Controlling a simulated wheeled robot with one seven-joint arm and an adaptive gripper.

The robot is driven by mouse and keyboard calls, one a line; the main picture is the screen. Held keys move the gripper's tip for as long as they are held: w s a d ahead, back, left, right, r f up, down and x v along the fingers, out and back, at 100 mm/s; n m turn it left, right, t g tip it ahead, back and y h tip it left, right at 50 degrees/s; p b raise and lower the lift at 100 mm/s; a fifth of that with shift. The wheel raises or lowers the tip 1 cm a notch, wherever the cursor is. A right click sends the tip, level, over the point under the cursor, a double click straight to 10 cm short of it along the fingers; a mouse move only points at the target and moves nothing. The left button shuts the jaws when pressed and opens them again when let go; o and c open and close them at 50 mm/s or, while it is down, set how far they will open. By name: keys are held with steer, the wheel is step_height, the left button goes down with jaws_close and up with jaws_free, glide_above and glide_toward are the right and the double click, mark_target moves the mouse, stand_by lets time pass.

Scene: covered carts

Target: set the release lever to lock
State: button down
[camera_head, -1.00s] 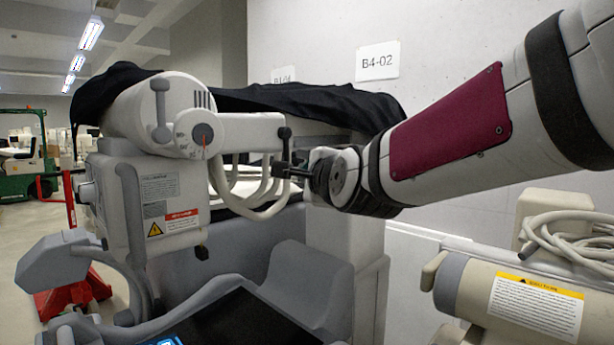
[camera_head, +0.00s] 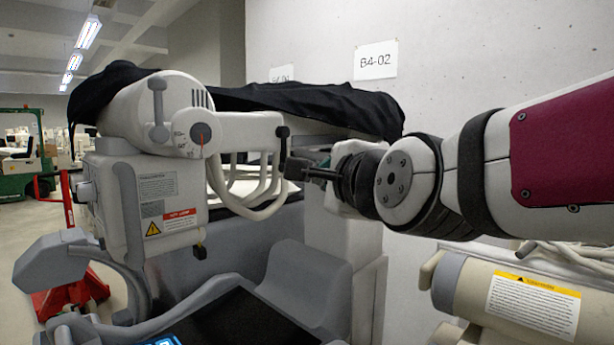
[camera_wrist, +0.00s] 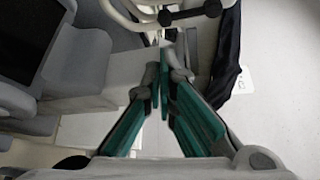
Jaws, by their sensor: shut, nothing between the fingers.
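The machine's jointed light-grey arm (camera_head: 240,128) reaches right from its round grey head. At its right end is a dark lever with rounded ends (camera_head: 283,136), standing roughly upright; I take it for the release lever. The lever (camera_wrist: 188,14) also lies across the top of the wrist view. My gripper (camera_head: 290,168) is shut and empty, with its tips close to the lever's lower end. In the wrist view my gripper (camera_wrist: 164,48) has its fingertips below the lever, seemingly apart from it. Contact is hard to judge in the head view. No lock marking is readable near the lever.
Pale cables (camera_head: 248,195) hang under the machine's arm. A black cover (camera_head: 310,102) drapes behind it. A grey handle (camera_head: 158,108) and a dial with a red pointer (camera_head: 201,134) are on the head. A beige cylinder unit (camera_head: 470,285) stands at the lower right.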

steer(key=shift+v, duration=0.95)
steer(key=s+d+f+n+g+h, duration=0.2)
steer(key=s+d+f+n+g, duration=0.3)
steer(key=s+d+f+n, duration=0.3)
steer(key=s+d+f+n+g+h, duration=0.2)
steer(key=s+d+f+n+g, duration=0.3)
steer(key=s+f, duration=0.8)
steer(key=d+n, duration=0.3)
steer(key=n, duration=0.1)
steer(key=shift+g+h, duration=0.3)
steer(key=shift+g, duration=0.1)
steer(key=shift+f, duration=0.1)
